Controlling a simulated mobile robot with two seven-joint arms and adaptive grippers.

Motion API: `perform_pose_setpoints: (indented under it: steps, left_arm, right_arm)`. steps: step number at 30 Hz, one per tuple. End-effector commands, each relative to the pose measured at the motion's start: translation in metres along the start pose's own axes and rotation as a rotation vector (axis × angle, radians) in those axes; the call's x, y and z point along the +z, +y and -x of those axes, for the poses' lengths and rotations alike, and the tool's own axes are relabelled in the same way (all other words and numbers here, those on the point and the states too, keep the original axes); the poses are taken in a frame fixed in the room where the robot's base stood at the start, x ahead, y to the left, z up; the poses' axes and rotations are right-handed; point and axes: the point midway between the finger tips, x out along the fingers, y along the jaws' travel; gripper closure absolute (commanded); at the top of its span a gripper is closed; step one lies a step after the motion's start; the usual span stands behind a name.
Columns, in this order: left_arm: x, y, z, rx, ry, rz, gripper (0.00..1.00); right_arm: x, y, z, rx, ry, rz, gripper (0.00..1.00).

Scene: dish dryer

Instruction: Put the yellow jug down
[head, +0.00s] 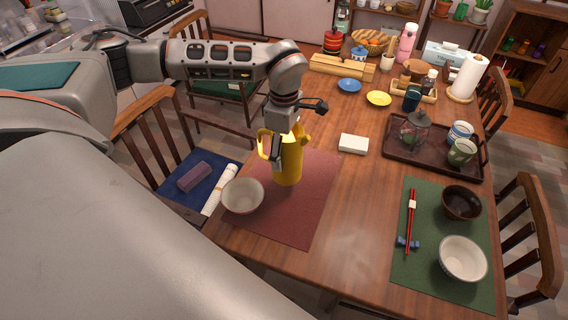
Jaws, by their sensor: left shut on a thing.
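The yellow jug (291,163) is upright at the red placemat (310,205), toward the mat's upper left part. My left gripper (277,150) comes down from above and is shut on the jug at its left side, by the handle. I cannot tell whether the jug's base touches the mat or hangs just above it. My right gripper is not in the head view.
A white bowl (243,196) stands close to the jug on the lower left. A white box (353,144) lies to the right. A green placemat (417,262) with bowls and red chopsticks is at lower right. A brown tray (408,156) holds cups. The middle is clear.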

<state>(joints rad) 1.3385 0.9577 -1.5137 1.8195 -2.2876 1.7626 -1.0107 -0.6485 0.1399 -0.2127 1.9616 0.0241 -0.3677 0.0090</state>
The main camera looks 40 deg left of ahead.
Motion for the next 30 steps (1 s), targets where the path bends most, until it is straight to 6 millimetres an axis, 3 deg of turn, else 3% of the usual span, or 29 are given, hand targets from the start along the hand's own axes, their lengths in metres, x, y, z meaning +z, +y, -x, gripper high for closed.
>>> perform_pose_setpoints:
  steps: [5, 13, 25, 26, 27, 28, 30]
  left_arm:
    - [0.000, 0.000, -0.009, 0.000, 0.000, 0.001, 0.59]
    - [0.000, 0.000, -0.045, -0.001, 0.000, 0.000, 0.59]
    - [0.000, 0.001, -0.050, 0.001, 0.000, 0.000, 0.59]
    - [0.000, 0.001, -0.051, 0.000, 0.000, 0.000, 0.32]
    - [0.000, 0.001, -0.050, 0.001, 0.000, 0.000, 0.22]
    - [0.000, 0.001, -0.050, 0.001, 0.000, 0.000, 0.15]
    - [0.000, 0.001, -0.050, 0.000, 0.000, 0.000, 0.15]
  right_arm:
    - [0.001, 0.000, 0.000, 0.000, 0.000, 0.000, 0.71]
    - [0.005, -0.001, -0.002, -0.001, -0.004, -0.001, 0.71]
    - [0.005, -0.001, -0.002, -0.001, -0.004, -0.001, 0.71]
    - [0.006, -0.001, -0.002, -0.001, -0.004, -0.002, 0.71]
    - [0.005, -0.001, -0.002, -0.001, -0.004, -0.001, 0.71]
    - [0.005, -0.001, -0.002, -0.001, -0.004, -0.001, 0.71]
    - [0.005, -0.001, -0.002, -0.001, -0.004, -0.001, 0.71]
